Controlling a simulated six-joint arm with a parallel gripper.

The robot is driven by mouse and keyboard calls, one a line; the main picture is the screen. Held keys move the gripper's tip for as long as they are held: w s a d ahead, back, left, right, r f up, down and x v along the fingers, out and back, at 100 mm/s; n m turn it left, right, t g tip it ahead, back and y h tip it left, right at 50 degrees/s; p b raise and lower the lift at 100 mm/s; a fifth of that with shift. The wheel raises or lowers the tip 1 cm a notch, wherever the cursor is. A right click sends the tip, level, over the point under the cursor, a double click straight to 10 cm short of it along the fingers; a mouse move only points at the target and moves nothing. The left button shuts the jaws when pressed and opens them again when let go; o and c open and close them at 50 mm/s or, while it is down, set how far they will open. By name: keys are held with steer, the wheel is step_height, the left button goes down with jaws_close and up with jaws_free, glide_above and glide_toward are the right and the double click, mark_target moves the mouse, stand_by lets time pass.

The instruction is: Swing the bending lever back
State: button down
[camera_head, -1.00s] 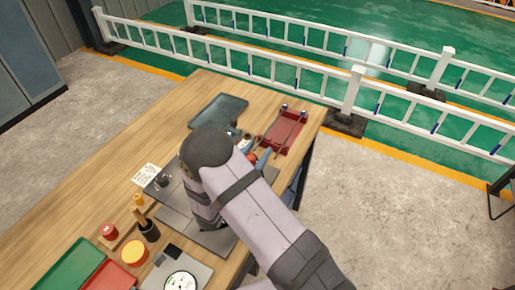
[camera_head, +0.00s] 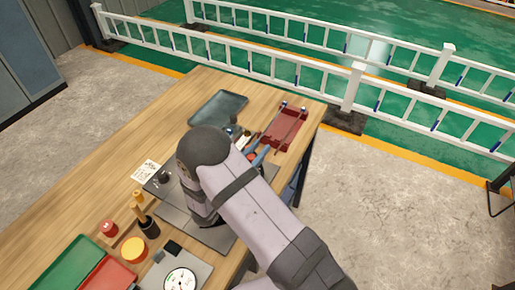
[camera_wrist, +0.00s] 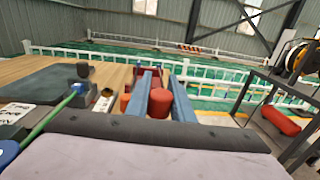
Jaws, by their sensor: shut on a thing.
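In the wrist view, the two blue fingers of my gripper (camera_wrist: 161,84) point away from the camera with a red cylinder (camera_wrist: 160,104) between them. The red cylinder looks like the bending lever's handle; its join to the lever is hidden. My gripper is shut on it. In the head view my gripper (camera_head: 260,156) shows only as blue fingers beyond my arm, with a bit of red beside them. A green bar (camera_wrist: 45,122) with a blue end runs to a dark block at the left of the wrist view.
A red tray (camera_head: 283,131) holding rods lies near the table's far right corner, beyond my gripper. A dark tray (camera_head: 217,109) is behind my arm. The wooden table's left side is clear.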

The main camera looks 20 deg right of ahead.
steer(key=s+a+m+g+h+b, duration=0.1)
steer(key=s+m+g, duration=0.1)
steer(key=g, duration=0.1)
steer(key=s+a+m+g+h+b, duration=0.1)
steer(key=s+m+g, duration=0.1)
steer(key=s, duration=0.1)
steer(key=s+a+m+g+h+b, duration=0.1)
steer(key=s+m+g+h, duration=0.1)
steer(key=s+g, duration=0.1)
steer(key=shift+a+f+g, duration=0.1)
steer(key=shift+a+g, duration=0.2)
steer(key=shift+a, duration=0.05)
steer(key=shift+s+a+m+g, duration=0.5)
steer(key=shift+s+m+g, duration=0.15)
steer(key=shift+g, duration=0.15)
steer(key=c, duration=1.5)
jaws_free()
steer(key=shift+c, duration=0.2)
step_height(320, 180, up, 10)
steer(key=b, duration=0.2)
